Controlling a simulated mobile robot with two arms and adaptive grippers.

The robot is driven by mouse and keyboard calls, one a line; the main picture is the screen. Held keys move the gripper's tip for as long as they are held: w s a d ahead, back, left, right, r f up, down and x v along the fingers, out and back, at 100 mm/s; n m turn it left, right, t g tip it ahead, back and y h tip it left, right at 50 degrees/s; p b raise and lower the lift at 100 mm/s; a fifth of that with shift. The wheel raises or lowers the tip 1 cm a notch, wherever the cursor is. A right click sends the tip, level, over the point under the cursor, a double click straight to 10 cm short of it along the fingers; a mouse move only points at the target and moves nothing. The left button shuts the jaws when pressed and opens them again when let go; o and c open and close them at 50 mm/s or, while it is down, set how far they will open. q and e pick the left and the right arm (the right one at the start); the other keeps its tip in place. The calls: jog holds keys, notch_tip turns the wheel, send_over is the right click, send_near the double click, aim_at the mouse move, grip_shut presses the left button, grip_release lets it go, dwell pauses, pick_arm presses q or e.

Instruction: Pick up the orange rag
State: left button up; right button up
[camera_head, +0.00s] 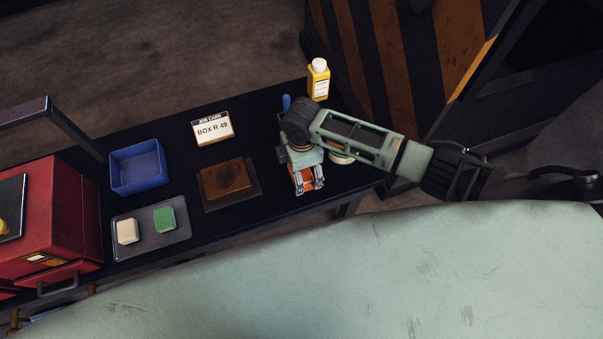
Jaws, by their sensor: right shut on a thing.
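The orange rag (309,184) is at the right part of the black table, partly hidden under my right gripper. My right gripper (308,182) points down at it, with its fingers shut on the rag. Orange cloth shows between and around the fingers. I cannot tell whether the rag is lifted clear of the table. My left gripper is not in view.
A red box (60,215) is at left.

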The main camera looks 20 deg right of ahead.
jog(key=shift+r, duration=0.5)
notch_tip(320, 180, up, 3)
jog(key=shift+w+f, duration=0.1)
jog(key=s+d+r, duration=0.6)
jog(key=s+r, duration=0.1)
jog(key=s, duration=0.2)
jog(key=shift+s+d+r, duration=0.15)
jog(key=shift+s+d, duration=0.15)
jog(key=shift+s, duration=0.1)
